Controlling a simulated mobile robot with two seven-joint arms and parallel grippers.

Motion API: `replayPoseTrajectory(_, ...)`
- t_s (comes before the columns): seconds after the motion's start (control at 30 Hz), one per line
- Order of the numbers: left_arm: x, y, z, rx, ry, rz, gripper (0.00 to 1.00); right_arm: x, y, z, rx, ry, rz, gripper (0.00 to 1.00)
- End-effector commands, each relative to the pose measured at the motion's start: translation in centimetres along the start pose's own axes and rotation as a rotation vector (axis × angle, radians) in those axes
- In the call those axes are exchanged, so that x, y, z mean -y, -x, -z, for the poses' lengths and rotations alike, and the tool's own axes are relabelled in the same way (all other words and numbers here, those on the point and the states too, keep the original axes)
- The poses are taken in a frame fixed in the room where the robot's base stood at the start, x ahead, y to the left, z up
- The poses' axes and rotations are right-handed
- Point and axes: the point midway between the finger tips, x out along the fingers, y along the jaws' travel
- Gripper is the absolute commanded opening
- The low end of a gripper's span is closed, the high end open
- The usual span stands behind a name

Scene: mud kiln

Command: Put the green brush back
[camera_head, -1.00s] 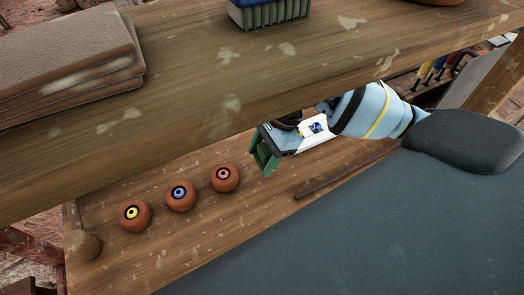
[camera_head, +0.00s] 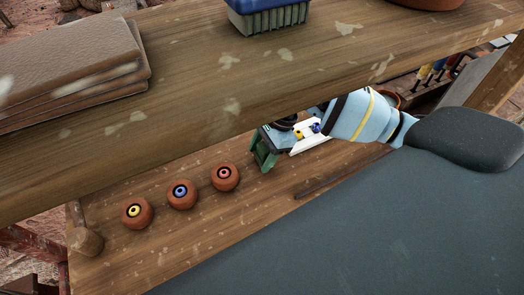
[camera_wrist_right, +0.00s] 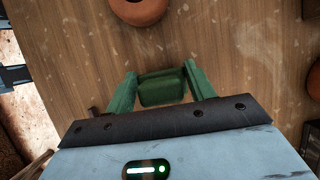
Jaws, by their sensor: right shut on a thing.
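My right gripper (camera_head: 262,158) reaches under the upper wooden shelf, above the lower board. In the right wrist view, its two green fingers (camera_wrist_right: 159,76) are shut on a green block-like thing, the green brush (camera_wrist_right: 161,90). Only its smooth green top shows; its bristles are hidden. In the head view I cannot tell the brush apart from the green fingers. A blue brush (camera_head: 268,16) with grey bristles sits on the upper shelf. My left gripper is not in view.
The upper shelf (camera_head: 230,85) overhangs my right gripper and holds stacked boards (camera_head: 70,65). On the lower board (camera_head: 170,245) stand three round clay pots (camera_head: 182,194) with yellow, blue and pink centres, left of my gripper. A thin dark strip (camera_head: 318,187) lies to its right.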

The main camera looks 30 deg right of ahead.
Motion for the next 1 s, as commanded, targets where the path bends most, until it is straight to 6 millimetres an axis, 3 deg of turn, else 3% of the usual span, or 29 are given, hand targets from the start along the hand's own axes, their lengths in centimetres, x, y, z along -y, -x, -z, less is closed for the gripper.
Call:
replayPoseTrajectory(0.2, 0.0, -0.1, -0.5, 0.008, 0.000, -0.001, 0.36, 0.0, -0.4, 0.2, 0.000, -0.001, -0.001, 0.33)
replayPoseTrajectory(0.23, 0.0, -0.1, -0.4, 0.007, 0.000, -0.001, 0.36, 0.0, -0.3, 0.1, -0.001, 0.000, -0.001, 0.58)
replayPoseTrajectory(0.37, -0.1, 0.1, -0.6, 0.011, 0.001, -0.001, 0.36, 0.0, -0.3, 0.1, -0.001, 0.000, 0.000, 0.75)
replayPoseTrajectory(0.77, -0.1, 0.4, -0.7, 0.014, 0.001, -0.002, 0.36, 0.1, 0.5, 0.0, -0.001, 0.000, 0.003, 0.76)
replayPoseTrajectory(1.0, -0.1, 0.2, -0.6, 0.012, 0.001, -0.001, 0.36, 0.1, 4.3, 0.0, -0.002, 0.000, 0.004, 0.76)
